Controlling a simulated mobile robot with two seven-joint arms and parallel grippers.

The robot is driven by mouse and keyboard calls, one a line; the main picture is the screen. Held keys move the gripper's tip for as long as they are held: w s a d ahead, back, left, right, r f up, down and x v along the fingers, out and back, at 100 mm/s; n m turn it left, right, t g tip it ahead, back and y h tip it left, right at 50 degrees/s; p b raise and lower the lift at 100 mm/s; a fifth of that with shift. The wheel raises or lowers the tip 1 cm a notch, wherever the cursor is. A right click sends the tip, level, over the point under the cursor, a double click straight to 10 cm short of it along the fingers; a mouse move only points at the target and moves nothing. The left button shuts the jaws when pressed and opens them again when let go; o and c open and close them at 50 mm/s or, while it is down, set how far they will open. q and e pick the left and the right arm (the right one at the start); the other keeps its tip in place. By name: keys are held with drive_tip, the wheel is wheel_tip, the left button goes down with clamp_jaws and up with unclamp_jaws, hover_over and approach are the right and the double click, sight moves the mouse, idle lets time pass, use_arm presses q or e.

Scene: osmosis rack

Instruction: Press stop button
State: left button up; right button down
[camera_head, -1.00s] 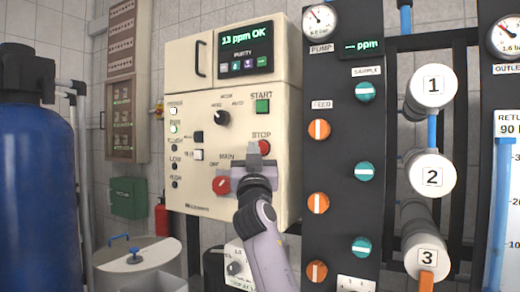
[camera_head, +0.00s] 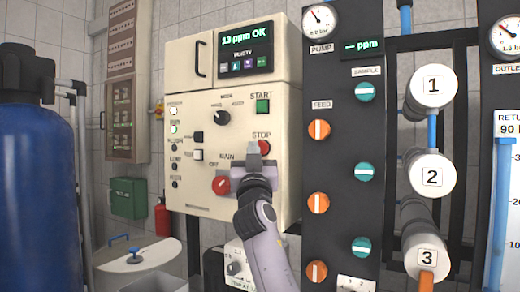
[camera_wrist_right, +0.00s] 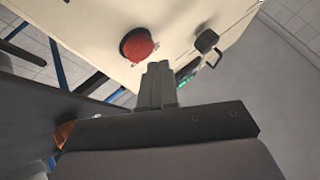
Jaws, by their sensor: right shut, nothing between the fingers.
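The stop button (camera_head: 264,146) is a red round button under the STOP label, on the right side of the cream control cabinet. My right gripper (camera_head: 254,149) is shut and empty, its fingertips just left of the button and overlapping its edge in the head view. I cannot tell whether they touch it. In the right wrist view the shut fingers (camera_wrist_right: 158,72) point at the panel and seem to hide the stop button. The red knob there (camera_wrist_right: 138,44) looks like the main switch. My left gripper is not in view.
The red MAIN switch (camera_head: 221,185) sits below left of my fingers. The green START button (camera_head: 263,106) is above, and a black selector knob (camera_head: 222,117) is at upper left. A dark valve panel (camera_head: 340,150) stands close on the right.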

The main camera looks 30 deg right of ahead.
idle(0.3)
drive_tip(key=shift+w+d+b, duration=0.2)
drive_tip(key=shift+d+b, duration=0.15)
drive_tip(key=shift+d, duration=0.05)
drive_tip(key=shift+w+d, duration=0.2)
drive_tip(key=shift+d, duration=0.2)
idle(0.6)
drive_tip(key=shift+a, duration=0.1)
drive_tip(key=shift+s+a+b, duration=0.35)
drive_tip(key=shift+s+a, duration=0.05)
drive_tip(key=shift+a, duration=0.3)
drive_tip(key=s+a, duration=0.1)
drive_tip(key=a, duration=0.2)
drive_tip(key=s+a, duration=0.1)
drive_tip(key=shift+s+a+b, duration=0.15)
drive_tip(key=shift+s+b, duration=0.15)
drive_tip(key=shift+b, duration=0.05)
